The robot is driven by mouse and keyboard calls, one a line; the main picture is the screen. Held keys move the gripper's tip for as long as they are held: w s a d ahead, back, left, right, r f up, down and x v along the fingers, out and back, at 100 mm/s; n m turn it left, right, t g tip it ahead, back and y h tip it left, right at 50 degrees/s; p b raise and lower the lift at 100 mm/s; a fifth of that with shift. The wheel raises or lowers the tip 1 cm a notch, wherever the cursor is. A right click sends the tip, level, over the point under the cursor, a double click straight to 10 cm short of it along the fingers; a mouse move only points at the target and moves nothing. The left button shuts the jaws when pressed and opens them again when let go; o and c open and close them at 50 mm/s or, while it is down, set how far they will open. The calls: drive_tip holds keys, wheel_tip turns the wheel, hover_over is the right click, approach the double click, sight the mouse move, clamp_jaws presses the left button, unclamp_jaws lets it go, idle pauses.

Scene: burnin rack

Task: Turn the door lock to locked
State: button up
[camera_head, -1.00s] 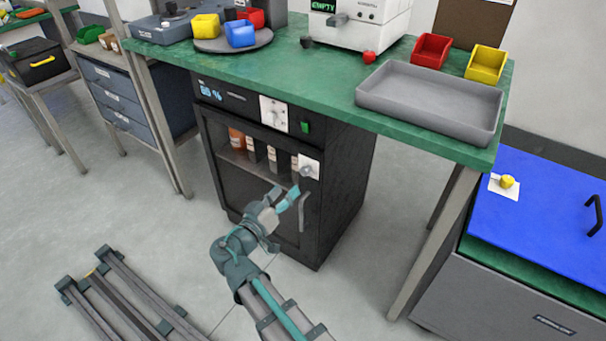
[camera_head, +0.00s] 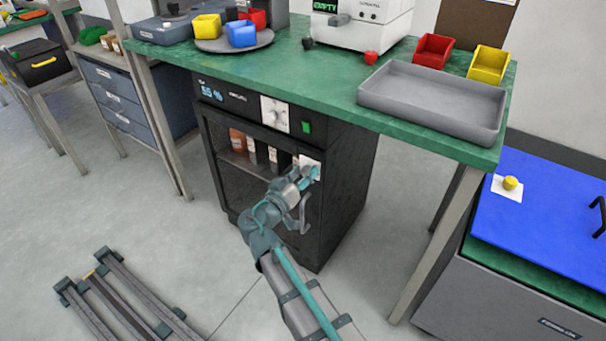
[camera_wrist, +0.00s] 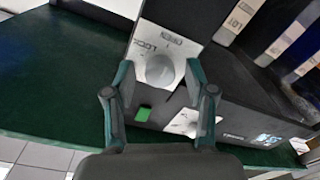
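The door lock is a round grey knob (camera_wrist: 160,69) on a white plate (camera_wrist: 172,38) with lettering, on the black cabinet's glass door. In the head view only part of the plate (camera_head: 309,160) shows, and my gripper hides the knob. My gripper (camera_head: 309,178) is at the lock. In the wrist view its two fingers (camera_wrist: 159,75) are spread, one on each side of the knob, with gaps showing. I cannot tell how deep they reach around it. The lettering is too small and tilted to read the knob's setting surely.
The door handle (camera_head: 304,214) is just below my gripper. Above the door are a white dial plate (camera_head: 275,113) and a green switch (camera_head: 306,127). Bottles (camera_head: 252,150) stand behind the glass. The green worktop (camera_head: 290,62) overhangs the cabinet.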

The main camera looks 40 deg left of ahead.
clamp_jaws()
drive_tip(key=shift+n, duration=0.3)
drive_tip(key=n+p, duration=0.1)
drive_tip(key=n, duration=0.3)
drive_tip(key=n+p, duration=0.2)
drive_tip(key=n, duration=0.2)
drive_tip(key=shift+a+r, duration=0.1)
drive_tip(key=n+p, duration=0.3)
drive_tip(key=n, duration=0.1)
drive_tip(key=shift+n+p, duration=0.4)
drive_tip(key=shift+f+n+h+p, duration=0.2)
drive_tip(key=shift+n+h+p, duration=0.1)
drive_tip(key=shift+n+p, duration=1.55)
drive_tip(key=shift+n, duration=0.35)
drive_tip(key=shift+b, duration=0.3)
